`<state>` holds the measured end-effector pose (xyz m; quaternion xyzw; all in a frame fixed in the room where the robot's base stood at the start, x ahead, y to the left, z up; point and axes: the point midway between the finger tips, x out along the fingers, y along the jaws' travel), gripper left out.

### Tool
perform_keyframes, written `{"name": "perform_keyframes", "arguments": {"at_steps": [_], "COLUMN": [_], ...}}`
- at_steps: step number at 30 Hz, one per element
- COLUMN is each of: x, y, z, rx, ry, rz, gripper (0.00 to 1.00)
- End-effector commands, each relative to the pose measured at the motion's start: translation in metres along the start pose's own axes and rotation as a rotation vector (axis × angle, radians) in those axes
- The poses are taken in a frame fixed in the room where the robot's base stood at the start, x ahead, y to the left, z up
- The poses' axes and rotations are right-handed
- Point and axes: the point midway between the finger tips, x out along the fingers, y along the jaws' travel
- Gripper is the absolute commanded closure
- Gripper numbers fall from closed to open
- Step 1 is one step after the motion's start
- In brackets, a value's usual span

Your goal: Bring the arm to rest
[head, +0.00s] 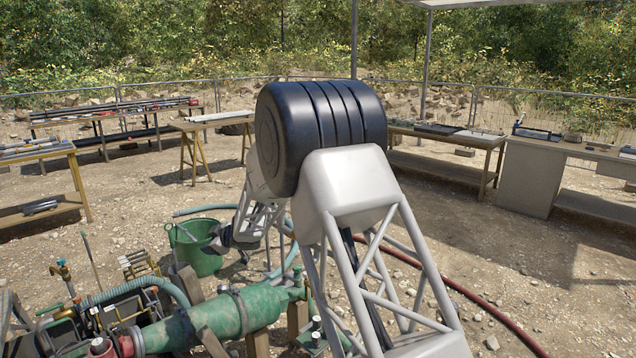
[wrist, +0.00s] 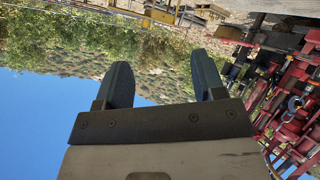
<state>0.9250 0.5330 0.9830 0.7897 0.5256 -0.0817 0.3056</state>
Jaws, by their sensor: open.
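My gripper (wrist: 164,80) shows in the wrist view with its two dark fingers wide apart and nothing between them. Behind the fingers are bushes, a slope and blue sky, and the picture is turned over. In the head view my arm rises through the middle, bent at a large black joint. Its far part reaches down behind that joint towards the green bucket. The fingers cannot be made out clearly there.
A green bucket (head: 205,258) stands left of my arm, behind a green tank (head: 240,312) with hoses. A red hose (head: 462,290) lies on the gravel at right. Work tables (head: 440,137) stand around the back. Red machinery (wrist: 292,110) shows right in the wrist view.

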Motion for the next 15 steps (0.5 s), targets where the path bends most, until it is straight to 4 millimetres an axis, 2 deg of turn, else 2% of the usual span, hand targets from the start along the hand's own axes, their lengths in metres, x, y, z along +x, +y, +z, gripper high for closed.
{"name": "perform_keyframes", "arguments": {"at_steps": [1,6,15], "x": [-0.018,-0.070,-0.167], "y": [0.010,0.034,0.064], "z": [-0.002,-0.005,-0.005], "rx": [0.011,0.052,0.137], "ry": [-0.017,-0.077,-0.190], "rz": [0.032,0.131,0.290], "gripper": [0.37,0.37,0.37]}}
